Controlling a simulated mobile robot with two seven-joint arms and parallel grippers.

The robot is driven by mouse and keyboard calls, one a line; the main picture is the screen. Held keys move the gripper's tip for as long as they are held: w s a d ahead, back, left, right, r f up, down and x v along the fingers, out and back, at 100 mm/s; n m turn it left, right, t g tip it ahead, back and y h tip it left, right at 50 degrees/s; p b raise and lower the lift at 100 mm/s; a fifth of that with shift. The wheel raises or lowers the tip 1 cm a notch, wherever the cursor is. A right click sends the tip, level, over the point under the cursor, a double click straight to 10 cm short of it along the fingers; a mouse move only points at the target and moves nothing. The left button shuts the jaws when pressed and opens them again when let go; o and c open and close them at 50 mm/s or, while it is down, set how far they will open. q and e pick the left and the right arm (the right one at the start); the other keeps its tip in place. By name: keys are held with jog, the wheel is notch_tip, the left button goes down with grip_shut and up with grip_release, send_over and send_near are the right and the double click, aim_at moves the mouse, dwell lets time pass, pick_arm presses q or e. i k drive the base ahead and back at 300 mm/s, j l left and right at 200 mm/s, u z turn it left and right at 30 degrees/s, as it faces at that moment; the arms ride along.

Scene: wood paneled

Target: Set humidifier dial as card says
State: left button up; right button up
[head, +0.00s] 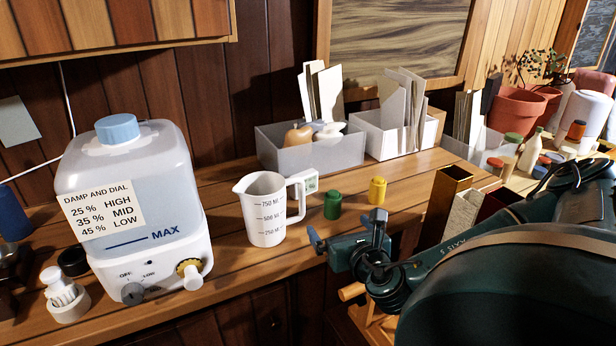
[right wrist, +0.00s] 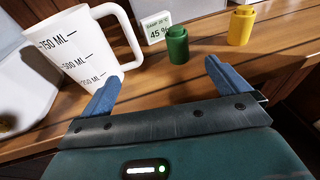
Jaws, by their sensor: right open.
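The humidifier (head: 180,226), a white body with a clear tank and blue cap, stands at the left of the bench. The card (head: 104,208) on its tank reads 25 % HIGH, 35 % MID, 45 % LOW. The grey dial (head: 132,293) is low on its front, with OFF and LOW marked above; its exact setting is too small to tell. A small meter (head: 311,184) behind the jug reads 45 % in the right wrist view (right wrist: 157,29). My right gripper (head: 346,226) is open and empty, right of the jug and away from the dial. My left gripper is out of view.
A white measuring jug (head: 262,210) stands between my right gripper and the humidifier. Green (head: 332,205) and yellow (head: 377,190) containers stand behind the gripper. A small white pot (head: 66,304) stands at the left.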

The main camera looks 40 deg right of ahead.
aim_at(132, 295)
jog(key=k+j, duration=0.65)
jog(key=k, duration=0.25)
